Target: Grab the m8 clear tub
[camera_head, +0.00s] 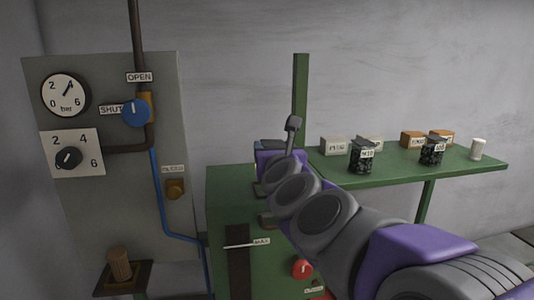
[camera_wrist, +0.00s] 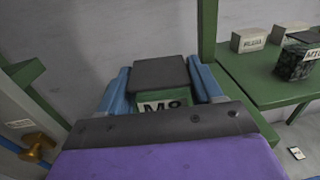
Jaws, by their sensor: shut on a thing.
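The M8 tub (camera_wrist: 160,75) has a dark grey lid, a body that looks green through its wall, and an M8 label on the side facing me. In the wrist view it sits between the two blue fingers of my gripper (camera_wrist: 162,88), which is shut on it. Its lower part is hidden behind my wrist. In the head view my gripper (camera_head: 269,147) is at the left end of the green shelf, above the green machine; the tub is mostly hidden there by my arm. I cannot tell whether the tub touches a surface below.
The green shelf (camera_head: 480,169) holds two dark tubs (camera_head: 361,158) (camera_head: 432,152), pale boxes (camera_head: 333,146), orange boxes (camera_head: 412,139) and a white cup (camera_head: 477,149). A green post (camera_head: 300,95) stands close behind my gripper. A gauge panel (camera_head: 110,215) is at left.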

